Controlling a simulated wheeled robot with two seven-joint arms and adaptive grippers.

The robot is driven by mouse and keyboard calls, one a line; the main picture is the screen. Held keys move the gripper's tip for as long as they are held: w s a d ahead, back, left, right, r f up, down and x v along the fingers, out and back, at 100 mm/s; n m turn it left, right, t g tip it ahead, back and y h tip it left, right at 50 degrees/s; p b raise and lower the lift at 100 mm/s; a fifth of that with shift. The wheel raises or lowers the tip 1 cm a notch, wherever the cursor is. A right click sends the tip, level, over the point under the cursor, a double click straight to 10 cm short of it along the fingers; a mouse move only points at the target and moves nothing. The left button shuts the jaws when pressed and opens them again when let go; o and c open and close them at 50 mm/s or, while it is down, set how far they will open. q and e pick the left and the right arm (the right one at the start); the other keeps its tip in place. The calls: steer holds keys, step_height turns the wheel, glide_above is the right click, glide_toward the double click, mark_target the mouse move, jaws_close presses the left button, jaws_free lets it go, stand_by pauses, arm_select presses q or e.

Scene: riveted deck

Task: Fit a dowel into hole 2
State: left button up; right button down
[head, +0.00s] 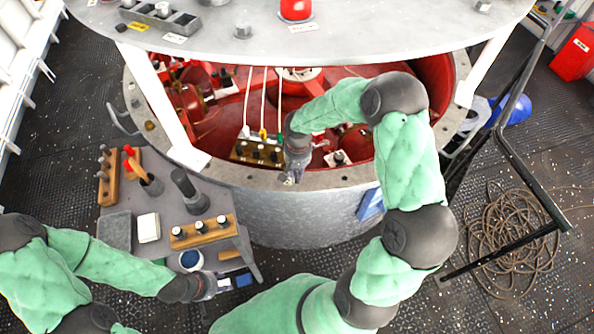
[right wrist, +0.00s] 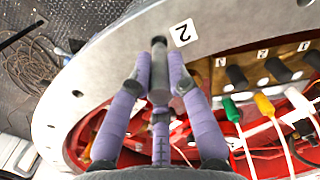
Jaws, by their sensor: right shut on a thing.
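My right gripper (right wrist: 159,68) is shut on a grey dowel (right wrist: 159,88) in the right wrist view. I cannot tell whether the end has entered the hole. In the head view my right gripper (head: 291,176) is over the near rim of the drum and hides this spot. My left gripper (head: 208,287) is low over the side tray; its finger opening is too small to read.
A wooden rack (head: 178,243) with several dark-topped pegs lies on the grey side tray (head: 258,268). A raised plate (head: 350,45) on white posts overhangs the drum. Colored cable plugs (right wrist: 264,104) sit inside it. Coiled hose (head: 510,240) lies on the deck at right.

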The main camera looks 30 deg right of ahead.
steer(key=shift+f+b, duration=1.55)
steer(key=shift+f, duration=0.25)
stand_by(0.9)
steer(key=c, duration=1.1)
jaws_free()
steer(key=shift+r, duration=0.1)
step_height(320, 180, up, 12)
steer(key=shift+d+f, duration=0.1)
steer(key=shift+d, duration=0.05)
